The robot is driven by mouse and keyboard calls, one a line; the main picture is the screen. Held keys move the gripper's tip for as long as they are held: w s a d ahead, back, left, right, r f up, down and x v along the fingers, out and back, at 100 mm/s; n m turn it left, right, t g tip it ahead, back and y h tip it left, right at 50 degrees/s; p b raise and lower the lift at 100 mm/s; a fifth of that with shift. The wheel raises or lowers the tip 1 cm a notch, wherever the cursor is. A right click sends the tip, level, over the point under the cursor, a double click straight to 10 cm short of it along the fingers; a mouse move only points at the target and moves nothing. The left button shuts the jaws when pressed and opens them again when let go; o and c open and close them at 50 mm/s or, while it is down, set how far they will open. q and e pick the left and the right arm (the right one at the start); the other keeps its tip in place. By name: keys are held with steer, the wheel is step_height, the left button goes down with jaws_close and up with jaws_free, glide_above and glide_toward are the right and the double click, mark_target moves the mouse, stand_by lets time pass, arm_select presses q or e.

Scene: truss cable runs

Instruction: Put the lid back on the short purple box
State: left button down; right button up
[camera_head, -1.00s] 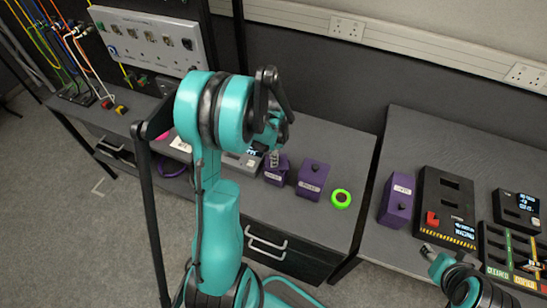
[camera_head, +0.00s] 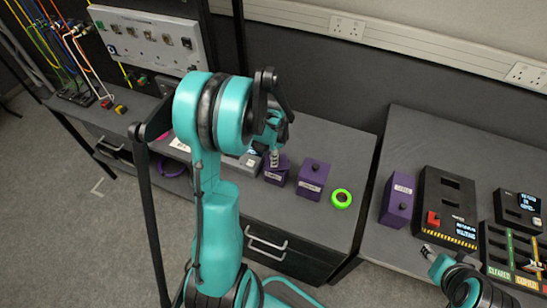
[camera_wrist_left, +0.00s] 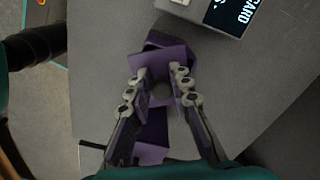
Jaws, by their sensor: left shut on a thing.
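A purple box (camera_head: 277,176) with a white label stands on the left bench, and my left gripper (camera_head: 274,160) is directly at its top. In the left wrist view my left gripper (camera_wrist_left: 158,88) is shut on a purple piece that looks like the lid (camera_wrist_left: 165,60); the gripped part is mostly hidden between the fingers. I cannot tell whether the lid is seated on the box. Another purple box (camera_head: 313,179), with a dark knob on top, stands just to the right. A third purple box (camera_head: 398,200) stands on the right bench. My right gripper (camera_head: 430,253) is low at the right, small in view.
A bright green ring (camera_head: 341,199) lies near the bench's front edge. A grey device with a display (camera_head: 245,160) is partly hidden behind my left arm. A gap separates the two benches.

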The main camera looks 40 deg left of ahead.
arm_select(q)
steer(key=c, duration=0.8)
jaws_free()
steer(key=shift+r, duration=0.1)
steer(key=shift+r+p, duration=2.4)
steer(key=shift+r, duration=1.05)
jaws_close()
